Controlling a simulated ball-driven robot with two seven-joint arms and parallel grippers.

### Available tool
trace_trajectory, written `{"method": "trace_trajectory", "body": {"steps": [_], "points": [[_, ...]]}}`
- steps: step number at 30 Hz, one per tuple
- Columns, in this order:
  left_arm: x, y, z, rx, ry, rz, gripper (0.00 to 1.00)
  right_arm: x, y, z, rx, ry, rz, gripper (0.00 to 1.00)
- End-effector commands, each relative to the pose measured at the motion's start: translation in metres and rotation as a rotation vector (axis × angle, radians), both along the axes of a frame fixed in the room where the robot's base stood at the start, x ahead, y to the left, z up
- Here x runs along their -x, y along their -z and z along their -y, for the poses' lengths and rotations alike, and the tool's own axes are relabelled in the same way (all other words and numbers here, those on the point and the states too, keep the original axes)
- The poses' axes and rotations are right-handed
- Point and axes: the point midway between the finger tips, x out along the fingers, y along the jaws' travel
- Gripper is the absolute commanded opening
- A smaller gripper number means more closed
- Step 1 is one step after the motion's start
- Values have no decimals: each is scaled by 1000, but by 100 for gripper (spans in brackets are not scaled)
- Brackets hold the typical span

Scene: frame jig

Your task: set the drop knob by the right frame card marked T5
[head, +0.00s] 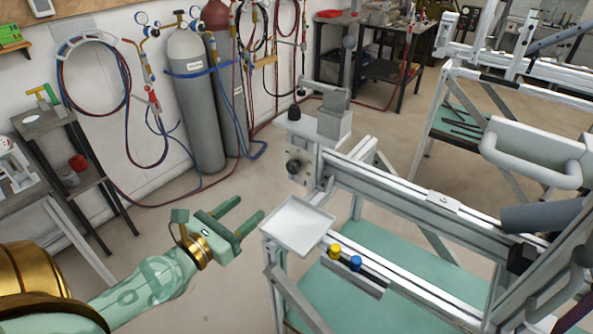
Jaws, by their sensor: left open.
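My left gripper (250,208) is in the lower left of the head view. Its two green fingers are apart, with nothing between them, and point toward the jig. The frame jig's long metal beam (400,197) runs from the centre to the lower right. At its near-left end a plate carries a dark round knob (293,167). A second black knob (294,112) stands on top of that end. I cannot tell which is the drop knob. The gripper is apart from both, to their lower left. No card marked T5 is readable. My right gripper is not in view.
A white tray (298,222) juts from the jig's near corner, close to the gripper's right. A yellow-capped piece (335,250) and a blue-capped piece (355,263) sit on the ledge beside it. Gas cylinders (195,100) and hoses line the wall. Bare floor lies between.

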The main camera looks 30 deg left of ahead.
Motion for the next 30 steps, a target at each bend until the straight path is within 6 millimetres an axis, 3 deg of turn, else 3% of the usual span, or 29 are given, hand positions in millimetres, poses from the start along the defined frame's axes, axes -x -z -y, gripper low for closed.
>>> {"method": "trace_trajectory", "body": {"steps": [5,12,21,30], "points": [[-22,-9,3,26,4,10,53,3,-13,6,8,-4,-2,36],[-80,-9,7,22,3,9,53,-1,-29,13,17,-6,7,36],[-143,-4,13,19,2,6,53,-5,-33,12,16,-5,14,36],[-161,-2,14,19,4,3,53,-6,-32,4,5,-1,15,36]]}}
